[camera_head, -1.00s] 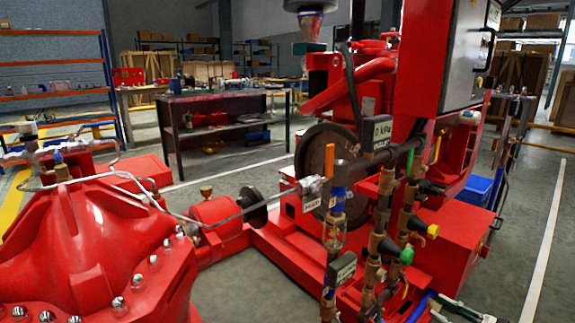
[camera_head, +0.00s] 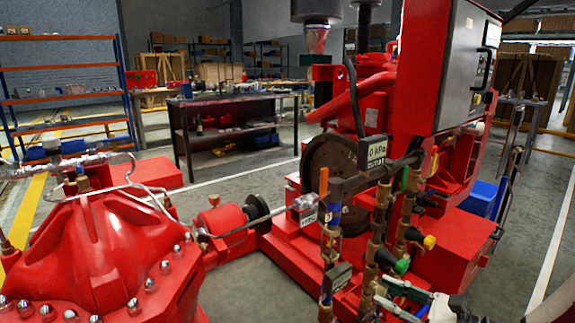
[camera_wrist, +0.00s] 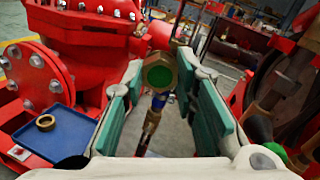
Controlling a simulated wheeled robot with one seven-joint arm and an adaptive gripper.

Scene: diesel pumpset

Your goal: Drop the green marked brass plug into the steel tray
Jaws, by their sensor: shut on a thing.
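My gripper (camera_wrist: 160,78) is shut on a brass plug (camera_wrist: 172,62) with a green-marked face (camera_wrist: 159,75). The plug sits between the tips of the two green-padded fingers, its green face towards the wrist camera. In the head view my gripper (camera_head: 390,298) enters at the lower right, in front of the brass valves; the plug cannot be made out there. A shallow blue tray (camera_wrist: 68,142) lies left of and below my gripper in the wrist view, with a brass ring (camera_wrist: 46,122) in it. I cannot identify a bare steel tray in either view.
A red pump casing (camera_head: 95,245) with bolts stands at the left. Brass valves with a green cap (camera_head: 402,266) and a yellow cap (camera_head: 429,242) stand close to my gripper. A dark workbench (camera_head: 225,110) and a blue-orange shelf (camera_head: 65,90) are behind. Grey floor lies between.

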